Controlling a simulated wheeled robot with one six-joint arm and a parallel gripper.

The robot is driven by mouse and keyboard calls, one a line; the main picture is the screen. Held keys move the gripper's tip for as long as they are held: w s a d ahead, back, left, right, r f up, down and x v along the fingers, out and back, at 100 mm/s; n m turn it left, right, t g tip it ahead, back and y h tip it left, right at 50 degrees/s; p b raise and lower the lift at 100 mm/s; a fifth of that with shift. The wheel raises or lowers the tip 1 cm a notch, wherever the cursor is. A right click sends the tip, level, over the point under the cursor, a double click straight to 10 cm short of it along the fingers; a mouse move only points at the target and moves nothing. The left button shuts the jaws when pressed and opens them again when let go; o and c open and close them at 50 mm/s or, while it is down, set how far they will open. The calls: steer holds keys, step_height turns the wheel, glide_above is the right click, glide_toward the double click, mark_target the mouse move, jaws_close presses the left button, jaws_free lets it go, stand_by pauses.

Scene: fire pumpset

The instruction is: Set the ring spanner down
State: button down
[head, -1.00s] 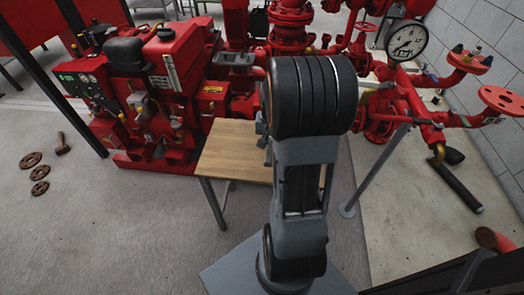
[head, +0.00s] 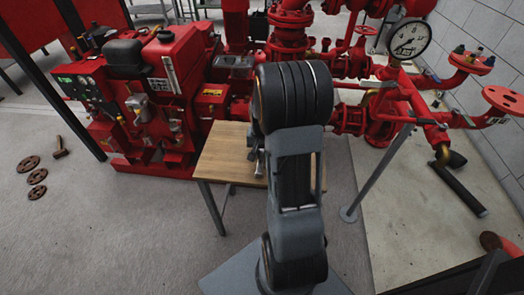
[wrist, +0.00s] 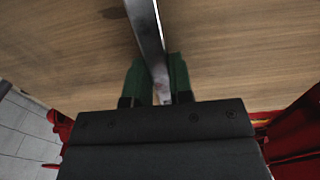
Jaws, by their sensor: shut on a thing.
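The ring spanner (wrist: 148,35) is a grey metal bar in the wrist view, running from the top edge down between the fingers. My gripper (wrist: 160,82) has green-faced fingers, one on each side of the shank, and is shut on it. The wooden table top (wrist: 60,50) fills the background just beyond the spanner; I cannot tell whether they touch. In the head view the table (head: 222,160) stands ahead of my arm, which hides its right part. My gripper (head: 257,165) shows only partly there, low over the table. The spanner's ring ends are out of view.
The red engine (head: 150,100) stands behind and left of the table. Red pump pipes (head: 385,125) and a pressure gauge (head: 409,39) are at the right. A grey post (head: 378,175) rises right of my arm. Several rusty flanges (head: 37,176) lie on the floor at the left.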

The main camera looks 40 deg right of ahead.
steer(key=shift+f, duration=0.15)
steer(key=c, duration=1)
jaws_free()
step_height(320, 180, up, 12)
steer(key=p, duration=0.3)
steer(key=s+a+r+n+t, duration=0.1)
steer(key=s+a+n, duration=0.2)
steer(key=a, duration=0.3)
steer(key=s+a+r+n+t, duration=0.1)
steer(key=s+a+r+n, duration=0.1)
steer(key=a, duration=0.4)
steer(key=s+a+r+n, duration=0.2)
steer(key=s+a+n, duration=0.1)
steer(key=s+a, duration=0.2)
steer(key=shift+a+r+n+t, duration=0.15)
steer(key=shift+a+n+t, duration=0.25)
steer(key=shift+a, duration=0.15)
